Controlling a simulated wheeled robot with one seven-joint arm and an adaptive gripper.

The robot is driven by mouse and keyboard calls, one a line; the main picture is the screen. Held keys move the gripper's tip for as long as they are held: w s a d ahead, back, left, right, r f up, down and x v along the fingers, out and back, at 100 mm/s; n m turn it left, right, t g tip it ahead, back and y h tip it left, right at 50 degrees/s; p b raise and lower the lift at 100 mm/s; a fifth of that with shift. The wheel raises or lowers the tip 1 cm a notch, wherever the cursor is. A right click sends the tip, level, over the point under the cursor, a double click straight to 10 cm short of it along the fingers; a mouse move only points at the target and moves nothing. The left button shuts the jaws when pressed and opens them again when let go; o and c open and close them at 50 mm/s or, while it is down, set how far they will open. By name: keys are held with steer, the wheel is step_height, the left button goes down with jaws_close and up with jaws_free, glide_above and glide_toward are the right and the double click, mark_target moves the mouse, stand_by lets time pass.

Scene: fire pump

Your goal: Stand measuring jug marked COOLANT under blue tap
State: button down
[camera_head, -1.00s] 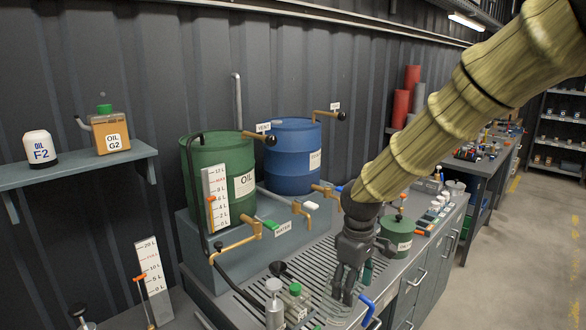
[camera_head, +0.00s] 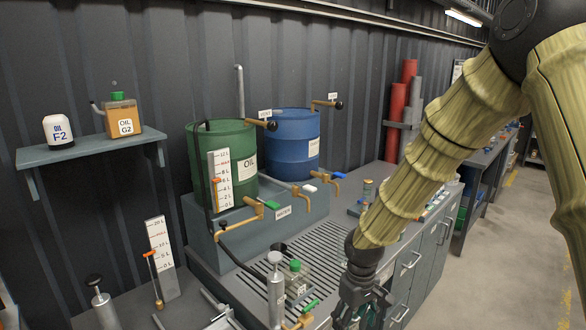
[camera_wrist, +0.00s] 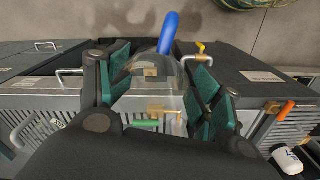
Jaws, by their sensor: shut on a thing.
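My gripper (camera_head: 358,312) is low in the head view, at the front edge of the bench. In the wrist view its green-padded fingers (camera_wrist: 160,95) are shut on a clear jug (camera_wrist: 150,92) with a blue handle (camera_wrist: 170,32). The jug's COOLANT mark cannot be read. Brass taps stand in front of the drums: one with a green lever (camera_head: 271,205), one with a white lever (camera_head: 310,188). Behind them is a further tap (camera_head: 328,180), whose handle colour is hard to tell now. The jug is apart from the taps.
A slotted drain grid (camera_head: 300,250) lies below the taps. A metal pump bottle (camera_head: 276,285) and a clear bottle with a green cap (camera_head: 296,280) stand on the near bench. A green oil drum (camera_head: 222,150) and a blue drum (camera_head: 292,150) stand behind.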

steer(key=s+d+f+m+b, duration=0.1)
steer(key=s+f+m, duration=0.2)
steer(key=f, duration=0.5)
steer(key=s+d+f+m+b, duration=0.1)
steer(key=s+f+m, duration=0.1)
steer(key=f, duration=0.6)
steer(key=shift+s+d+f+m, duration=0.25)
steer(key=shift+s+m, duration=0.15)
steer(key=shift+s, duration=0.15)
